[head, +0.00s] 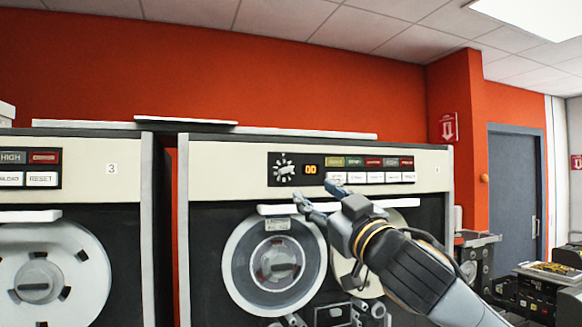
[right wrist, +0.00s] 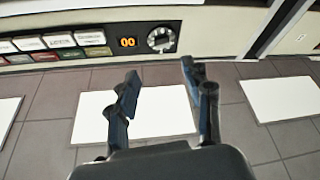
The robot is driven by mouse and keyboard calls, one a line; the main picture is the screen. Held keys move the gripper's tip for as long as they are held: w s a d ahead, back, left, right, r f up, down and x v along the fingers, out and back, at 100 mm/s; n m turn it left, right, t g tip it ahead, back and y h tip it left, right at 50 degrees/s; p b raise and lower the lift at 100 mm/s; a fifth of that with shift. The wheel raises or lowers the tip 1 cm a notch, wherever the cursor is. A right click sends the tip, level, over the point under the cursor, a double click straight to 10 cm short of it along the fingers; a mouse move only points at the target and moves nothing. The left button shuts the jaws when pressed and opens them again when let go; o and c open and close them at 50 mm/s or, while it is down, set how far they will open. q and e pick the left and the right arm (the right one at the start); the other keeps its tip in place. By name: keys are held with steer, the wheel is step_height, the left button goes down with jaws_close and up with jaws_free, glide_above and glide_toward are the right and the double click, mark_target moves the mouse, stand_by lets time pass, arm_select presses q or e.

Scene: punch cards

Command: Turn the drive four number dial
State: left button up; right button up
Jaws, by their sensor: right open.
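The number dial (head: 285,169) is a small round knob with white marks around it, at the left end of the black control panel on the tape drive in the middle of the head view. It also shows in the right wrist view (right wrist: 160,39), beside an orange "00" display (right wrist: 128,42). My right gripper (head: 316,197) is open and empty, just below and to the right of the dial in the head view. In the right wrist view its two fingers (right wrist: 160,78) are spread apart, with the dial beyond their tips. My left gripper is not in view.
Coloured and white buttons (head: 372,170) line the panel right of the display. A white ledge (head: 270,209) juts out below the panel, above the tape reel (head: 274,266). Another drive marked 3 (head: 82,165) stands at left. A door (head: 515,195) is at right.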

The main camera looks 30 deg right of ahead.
mark_target(287, 171)
steer(key=p+x, duration=0.1)
steer(key=x, duration=0.2)
steer(key=p+x, duration=0.2)
steer(key=x, duration=0.1)
steer(key=p+x, duration=0.2)
steer(key=x, duration=0.1)
steer(key=shift+w+a+r, duration=0.25)
steer(key=shift+r, duration=0.15)
steer(key=shift+w, duration=0.45)
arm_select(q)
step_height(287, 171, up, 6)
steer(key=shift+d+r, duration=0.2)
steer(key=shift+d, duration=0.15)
arm_select(e)
jaws_close()
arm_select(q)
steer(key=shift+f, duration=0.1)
